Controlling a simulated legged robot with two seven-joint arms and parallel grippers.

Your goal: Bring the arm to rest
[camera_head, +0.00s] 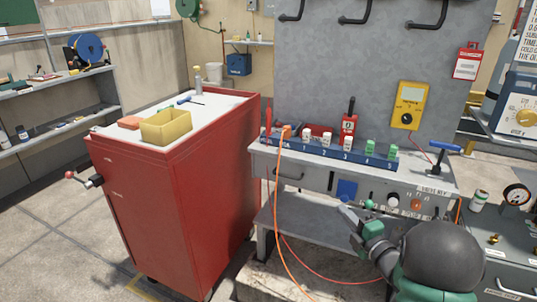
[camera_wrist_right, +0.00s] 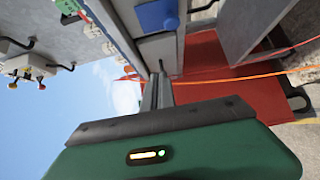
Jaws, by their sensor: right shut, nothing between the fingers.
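My right arm comes in from the lower right in the head view, with a dark rounded joint and green links. My right gripper (camera_head: 347,213) is in front of the grey workbench (camera_head: 300,218), below its front panel. In the wrist view the fingers of the right gripper (camera_wrist_right: 158,92) are together, with nothing between them. My left gripper does not show in either view.
A blue rail (camera_head: 325,149) with several numbered plugs lies on the bench, under a yellow meter (camera_head: 410,104). An orange cable (camera_head: 277,215) hangs in front of the bench. A red cabinet (camera_head: 180,210) with a yellow bin (camera_head: 166,127) stands left. Floor farther left is clear.

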